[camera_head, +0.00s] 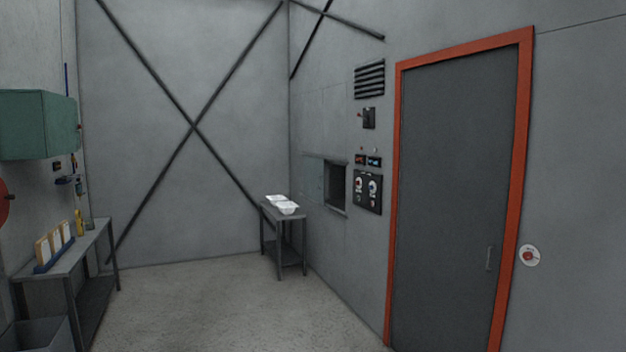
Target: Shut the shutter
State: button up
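A dark rectangular opening (336,186) is set in the right wall, left of the orange-framed door. A flat grey-green panel (313,180) lies against the wall just left of the opening and looks like the shutter. The opening is uncovered and its inside is dark. Whether the panel slides or swings cannot be told from here. My gripper and arm are not in view.
The door (445,200) is closed. A control panel (368,191) is right of the opening. A bench (70,250) lines the left wall. The middle floor (220,305) is clear.

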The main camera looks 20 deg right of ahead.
aim_at(314, 167)
jog(key=z, duration=0.2)
jog(key=i, duration=2.95)
jog(key=z, duration=0.3)
jog(key=i, duration=4.3)
jog(key=u, duration=0.35)
jog(key=i, duration=2.05)
jog(key=u, duration=0.15)
